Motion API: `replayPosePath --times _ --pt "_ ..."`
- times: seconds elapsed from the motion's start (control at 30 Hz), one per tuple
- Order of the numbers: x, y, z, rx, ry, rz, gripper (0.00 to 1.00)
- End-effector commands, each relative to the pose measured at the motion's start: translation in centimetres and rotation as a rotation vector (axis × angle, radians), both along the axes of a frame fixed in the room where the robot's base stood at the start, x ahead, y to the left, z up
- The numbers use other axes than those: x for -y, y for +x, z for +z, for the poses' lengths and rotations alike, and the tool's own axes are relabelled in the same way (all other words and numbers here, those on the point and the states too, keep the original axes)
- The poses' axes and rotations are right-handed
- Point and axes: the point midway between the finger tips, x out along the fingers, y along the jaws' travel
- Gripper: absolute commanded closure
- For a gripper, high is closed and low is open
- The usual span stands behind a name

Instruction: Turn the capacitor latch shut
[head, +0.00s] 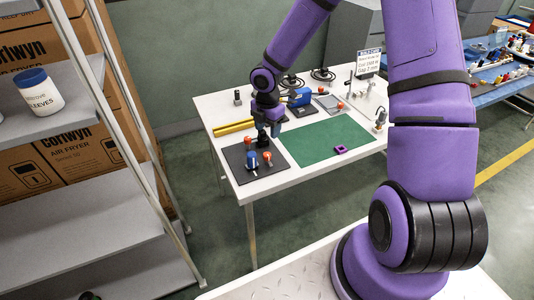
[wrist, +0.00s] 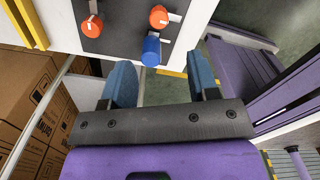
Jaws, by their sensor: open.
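A dark panel (head: 240,168) lies on the left front of the white table. It carries a blue knob (head: 252,160) and an orange knob (head: 267,157), with another orange knob (head: 248,140) farther back. In the wrist view a blue knob (wrist: 151,50) and two orange knobs, one at left (wrist: 92,26) and one at right (wrist: 158,17), show on the panel, each with a pale pointer. No readable label shows which one is the capacitor latch. My gripper (wrist: 162,80) is open and empty, with its blue fingers apart. The knobs lie beyond its tips, touching neither finger.
A green mat (head: 325,142) with a purple part (head: 341,149) lies right of the panel. Yellow bars (head: 234,127) lie behind it. A blue device (head: 299,97) and a sign (head: 368,63) stand farther back. A grey shelf (head: 90,205) stands at left.

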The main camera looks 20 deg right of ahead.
Motion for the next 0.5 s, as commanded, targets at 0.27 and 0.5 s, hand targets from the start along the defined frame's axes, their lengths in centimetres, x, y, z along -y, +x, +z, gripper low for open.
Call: replayPosePath --times 0.27,0.5 --pt "-0.2 0.1 -2.1 -0.005 0.012 0.028 0.45" --pt "-0.3 0.1 -6.2 -0.005 0.013 0.027 0.45"
